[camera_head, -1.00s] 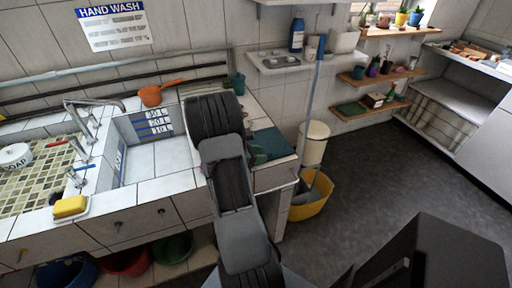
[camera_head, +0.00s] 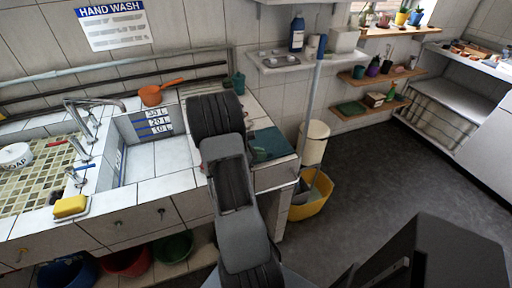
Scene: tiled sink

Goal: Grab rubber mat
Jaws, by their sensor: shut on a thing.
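A flat teal-green sheet, which looks like the rubber mat (camera_head: 272,143), lies on the right end of the tiled counter. Its left part is hidden behind my arm. My arm rises from the bottom middle and reaches over the counter. Its jaws are hidden behind my own arm links, so I cannot see where they meet the mat. A darker teal patch shows at the mat's left side, beside my arm, too small to make out.
A tiled basin (camera_head: 158,160) and a sink with a yellow sponge (camera_head: 70,206) are left of my arm. An orange scoop (camera_head: 157,94) and a teal cup (camera_head: 238,83) stand at the back. A yellow mop bucket (camera_head: 315,196) stands right of the counter. Dark floor is free further right.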

